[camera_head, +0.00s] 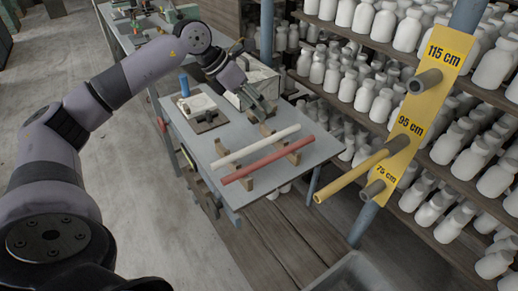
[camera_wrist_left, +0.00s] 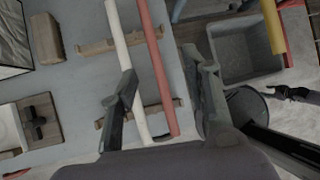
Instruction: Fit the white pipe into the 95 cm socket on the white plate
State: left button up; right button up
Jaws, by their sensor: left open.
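The white pipe (camera_head: 256,147) lies across wooden rests on the grey table, beside a parallel red pipe (camera_head: 267,162). Both also show in the left wrist view, the white pipe (camera_wrist_left: 122,45) left of the red pipe (camera_wrist_left: 155,60). My left gripper (camera_head: 268,108) is open above the table, near the far side of the white pipe. In its wrist view the fingers (camera_wrist_left: 160,75) stand on either side of both pipes, touching unclear. The only socket plate (camera_head: 447,52) in view is yellow, marked 115, 95 and 75 cm. A yellow pipe (camera_head: 350,177) sticks out from its 95 cm socket.
Shelves of white bottles (camera_head: 375,100) stand behind the plate's post. A grey bin (camera_wrist_left: 245,48) is on the floor beside the table. A dark gripper-like part (camera_wrist_left: 290,93), possibly my right gripper, shows at the wrist view's right edge. A board with a dark tool (camera_head: 203,115) lies on the table.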

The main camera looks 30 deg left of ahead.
pick_arm(q)
jog(key=a+f+y, duration=0.2)
jog(key=a+y, duration=0.1)
jog(key=a, duration=0.2)
jog(key=g+p, duration=0.1)
jog(key=p, duration=0.1)
send_over(256, 144)
jog(key=s, duration=0.2)
jog(key=f, duration=1)
jog(key=shift+w+a, duration=0.1)
jog(key=shift+a, duration=0.3)
jog(key=shift+w+d+f, duration=0.1)
jog(key=shift+w+f, duration=0.1)
jog(key=shift+f, duration=0.4)
jog(key=p+x, duration=0.1)
jog(key=x, duration=0.3)
jog(key=shift+f, duration=0.1)
jog(key=shift+w+d+f, duration=0.1)
jog(key=shift+f, duration=0.35)
grip_shut()
jog(key=shift+r, duration=0.1)
